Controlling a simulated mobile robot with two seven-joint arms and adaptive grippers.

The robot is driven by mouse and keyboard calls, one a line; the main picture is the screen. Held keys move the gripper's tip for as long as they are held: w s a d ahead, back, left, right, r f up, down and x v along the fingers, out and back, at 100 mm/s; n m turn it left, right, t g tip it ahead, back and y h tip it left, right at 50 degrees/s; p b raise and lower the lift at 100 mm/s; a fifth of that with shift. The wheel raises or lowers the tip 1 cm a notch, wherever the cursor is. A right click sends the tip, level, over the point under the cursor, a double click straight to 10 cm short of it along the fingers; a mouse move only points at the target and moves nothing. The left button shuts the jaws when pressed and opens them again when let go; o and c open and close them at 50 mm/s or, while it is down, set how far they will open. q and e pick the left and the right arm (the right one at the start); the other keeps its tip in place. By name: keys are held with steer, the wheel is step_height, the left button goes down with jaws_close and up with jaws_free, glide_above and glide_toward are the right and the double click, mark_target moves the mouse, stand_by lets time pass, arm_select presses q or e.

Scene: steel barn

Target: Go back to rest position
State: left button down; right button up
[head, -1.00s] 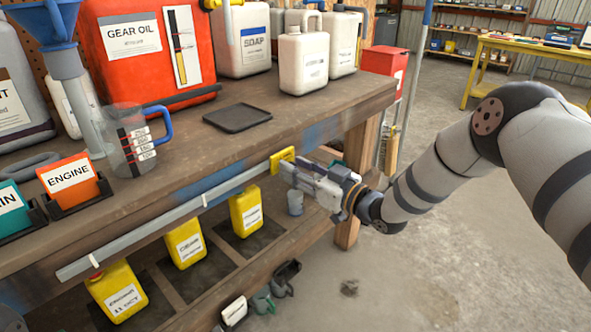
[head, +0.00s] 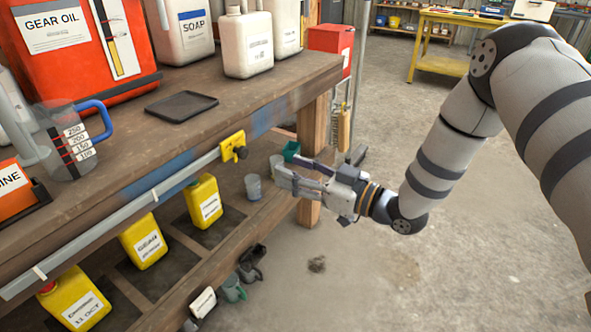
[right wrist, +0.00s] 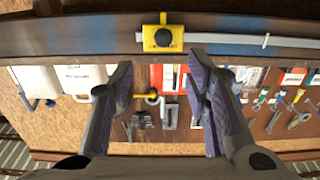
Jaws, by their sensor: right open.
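My right gripper (head: 288,174) is in front of the workbench, past the right part of its front edge. In the right wrist view its two fingers (right wrist: 160,82) are spread apart with nothing between them. A yellow block with a dark knob (head: 233,147) sits on the grey rail (head: 130,213) along the bench front. It also shows in the right wrist view (right wrist: 163,40), beyond the fingertips and apart from them. My left gripper does not show in the head view.
The workbench (head: 240,98) carries a gear oil can (head: 70,45), a measuring jug (head: 68,145), a black tray (head: 181,106) and white jugs. Yellow bottles (head: 145,241) stand on the lower shelf. Open concrete floor (head: 400,290) lies to the right. A yellow table (head: 440,67) stands far back.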

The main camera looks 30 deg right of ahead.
stand_by(0.3)
steer(key=s+a+f+m+g+h+p, duration=0.25)
steer(key=s+f+g, duration=0.25)
steer(key=s+f, duration=0.45)
steer(key=s+a+f+m+g+h+p, duration=0.2)
steer(key=s+f+g+h, duration=0.15)
steer(key=s+f, duration=0.6)
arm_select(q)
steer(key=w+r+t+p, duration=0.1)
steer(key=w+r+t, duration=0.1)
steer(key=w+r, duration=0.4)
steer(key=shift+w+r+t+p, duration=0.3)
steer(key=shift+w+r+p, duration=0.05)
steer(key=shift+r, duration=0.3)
arm_select(e)
steer(key=s+d+r+m+g+h, duration=0.1)
steer(key=s+g, duration=0.8)
steer(key=s, duration=2)
steer(key=shift+s+d+r+m+g+h, duration=0.2)
steer(key=shift+d+m+g+h, duration=0.2)
steer(key=shift+d+h, duration=0.5)
